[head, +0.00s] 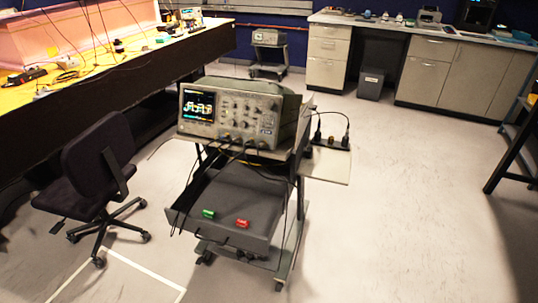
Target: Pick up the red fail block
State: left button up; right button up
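The red fail block (243,223) is a small red piece with pale markings, lying on the open grey drawer or tray (238,190) of the cart below the oscilloscope. A similar green block (209,213) lies to its left on the same surface, apart from it. Neither of my grippers shows in the head view, so the red block has no gripper near it in this picture.
The oscilloscope (232,110) stands on the cart top above the tray, with cables hanging in front. A black office chair (95,175) stands left of the cart. A long bench (125,60) runs along the left. The floor (400,200) to the right is clear.

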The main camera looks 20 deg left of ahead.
aim_at(240, 223)
jog(key=i+j+u, duration=0.55)
jog(key=i, duration=0.25)
jog(key=i+j+u, duration=0.25)
jog(key=l, duration=0.25)
jog(key=k+l, duration=0.15)
jog(key=l, duration=0.15)
jog(key=i+j+z, duration=0.2)
jog(key=j+z, duration=0.25)
jog(key=i+j+z, duration=0.1)
jog(key=j+z, duration=0.75)
jog(key=j, duration=0.15)
jog(key=j+z, duration=0.4)
jog(key=j, duration=0.15)
